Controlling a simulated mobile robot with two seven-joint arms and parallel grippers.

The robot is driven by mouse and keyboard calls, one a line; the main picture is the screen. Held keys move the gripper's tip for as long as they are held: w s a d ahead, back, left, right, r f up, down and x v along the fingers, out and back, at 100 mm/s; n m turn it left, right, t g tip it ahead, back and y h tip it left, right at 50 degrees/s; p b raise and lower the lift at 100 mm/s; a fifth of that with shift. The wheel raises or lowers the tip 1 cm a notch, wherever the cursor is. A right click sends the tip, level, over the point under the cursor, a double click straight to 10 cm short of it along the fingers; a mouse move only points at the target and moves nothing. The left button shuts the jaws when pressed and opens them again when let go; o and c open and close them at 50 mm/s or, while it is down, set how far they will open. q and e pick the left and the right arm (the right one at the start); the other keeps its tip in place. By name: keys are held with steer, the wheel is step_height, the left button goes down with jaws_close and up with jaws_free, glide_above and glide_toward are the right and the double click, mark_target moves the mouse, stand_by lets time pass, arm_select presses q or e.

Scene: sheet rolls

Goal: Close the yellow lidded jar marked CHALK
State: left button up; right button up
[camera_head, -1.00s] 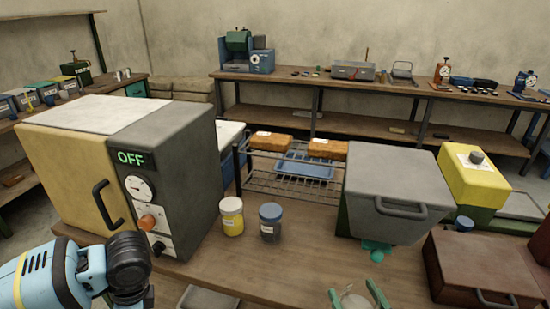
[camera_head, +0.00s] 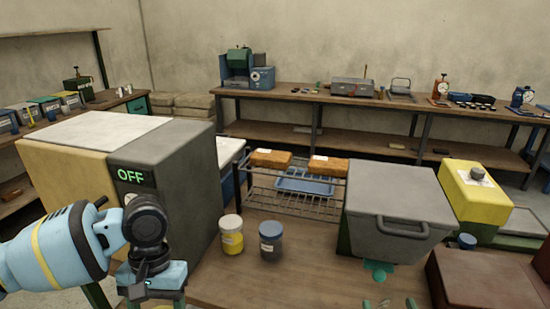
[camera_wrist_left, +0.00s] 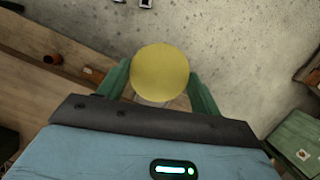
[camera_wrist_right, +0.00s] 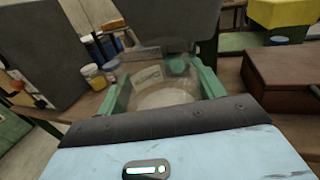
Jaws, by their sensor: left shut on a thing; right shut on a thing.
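A round yellow lid (camera_wrist_left: 160,70) sits between the fingers of my left gripper (camera_wrist_left: 160,82) in the left wrist view, gripped at its sides. My right gripper (camera_wrist_right: 163,82) is shut around a clear, see-through jar (camera_wrist_right: 166,98), its round rim towards the camera. A pale label shows through the glass, but I cannot read it. In the head view only the right fingertips (camera_head: 388,304) show at the bottom edge; the jar is out of frame. The left fingertips are hidden there below the blue wrist. Lid and jar are apart.
A jar with yellow contents and a pale lid (camera_head: 231,236) and a dark jar (camera_head: 270,241) stand on the bench.

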stand_by(0.5)
steer(key=w+a+n+g+y, duration=0.2)
steer(key=w+a+n+y, duration=0.1)
steer(key=a, duration=0.5)
steer(key=w+a+r+n+g+y, duration=0.1)
steer(key=w+a+n+g+y, duration=0.1)
steer(key=a+n+y, duration=0.3)
steer(key=w+a+y, duration=0.1)
steer(key=a+y, duration=0.1)
steer(key=y, duration=0.1)
steer(key=shift+a+y, duration=0.3)
steer(key=shift+a, duration=0.1)
arm_select(q)
steer(key=w+d+r+n+h, duration=0.1)
steer(key=d+r+n, duration=0.3)
steer(key=d, duration=0.5)
steer(key=w+d+r+n+t+h, duration=0.1)
steer(key=w+d+r+n, duration=0.1)
steer(key=d+r+n, duration=0.3)
steer(key=w+d+r+n+t+h, duration=0.1)
steer(key=d+r+n, duration=0.3)
steer(key=d, duration=0.9)
steer(key=shift+w+d+r, duration=0.25)
steer(key=shift+w+r, duration=0.3)
steer(key=shift+r, duration=0.25)
steer(key=shift+f, duration=0.2)
steer(key=shift+f, duration=1.85)
